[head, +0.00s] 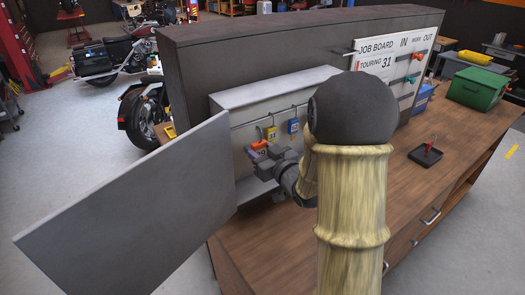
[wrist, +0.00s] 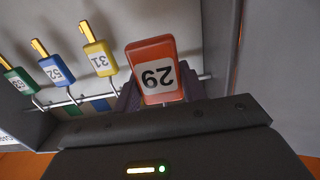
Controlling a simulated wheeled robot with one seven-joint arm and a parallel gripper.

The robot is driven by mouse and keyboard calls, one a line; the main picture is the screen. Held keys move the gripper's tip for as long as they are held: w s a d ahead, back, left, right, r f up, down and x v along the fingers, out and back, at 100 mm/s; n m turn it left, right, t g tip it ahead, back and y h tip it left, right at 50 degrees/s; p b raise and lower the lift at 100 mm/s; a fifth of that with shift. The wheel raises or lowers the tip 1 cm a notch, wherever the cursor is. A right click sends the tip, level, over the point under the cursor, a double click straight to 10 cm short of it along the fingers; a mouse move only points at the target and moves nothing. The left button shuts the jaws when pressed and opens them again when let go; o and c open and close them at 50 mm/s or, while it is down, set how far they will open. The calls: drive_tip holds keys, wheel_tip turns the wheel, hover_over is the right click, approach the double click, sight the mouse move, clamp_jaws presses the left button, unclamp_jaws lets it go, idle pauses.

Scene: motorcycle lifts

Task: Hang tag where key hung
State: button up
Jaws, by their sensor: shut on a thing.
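My gripper (head: 268,165) is at the open key cabinet (head: 232,140), shut on an orange-red tag (wrist: 151,52). The wrist view shows the tag between the fingers (wrist: 160,95), its white label upside down and seeming to read 29. The tag also shows in the head view (head: 259,144), partly hidden by the gripper. Beside it, a yellow fob (wrist: 100,62) labelled 31, a blue fob (wrist: 55,72) and a green fob (wrist: 20,82) hang from hooks on a rail. The yellow fob (head: 271,133) and blue fob (head: 293,127) also show in the head view. I cannot tell whether the tag touches a hook.
The cabinet's open door (head: 130,215) stands out to the left. A job board (head: 385,70) reading TOURING 31 is on the dark panel (head: 270,45). A black tray (head: 425,157) and a green box (head: 477,88) sit on the wooden bench (head: 440,200). The front bench top is mostly clear.

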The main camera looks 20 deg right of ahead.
drive_tip(key=shift+r+p+x, duration=0.15)
drive_tip(key=shift+p+x, duration=0.55)
drive_tip(key=shift+x, duration=1.05)
drive_tip(key=shift+r+p+x, duration=0.1)
drive_tip(key=shift+p+x, duration=0.6)
drive_tip(key=shift+x, duration=1.05)
drive_tip(key=shift+f+b, duration=0.65)
drive_tip(key=shift+b, duration=0.2)
drive_tip(key=o, duration=1)
